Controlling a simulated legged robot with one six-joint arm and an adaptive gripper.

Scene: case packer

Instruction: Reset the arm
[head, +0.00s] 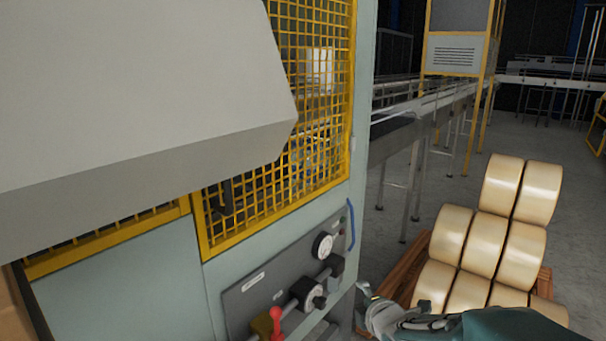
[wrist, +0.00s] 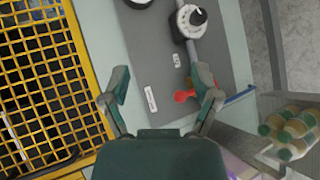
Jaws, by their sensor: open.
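My gripper (wrist: 161,88) is open and empty in the wrist view, its two fingers spread in front of the grey control panel (wrist: 158,58). A red handle (wrist: 182,96) shows beside the right finger, which partly covers it; I cannot tell whether they touch. In the head view the panel (head: 247,298) is on the machine's lower front, with the red handle (head: 276,322) near the bottom edge. Part of my arm and gripper shows at the lower right of the panel, but the fingertips are not clear there.
A yellow mesh guard (head: 318,120) covers the machine front. Tan rolls (head: 485,240) are stacked on a wooden pallet (head: 407,278) at right. A conveyor (head: 440,100) runs behind. Grey floor is open at the far right.

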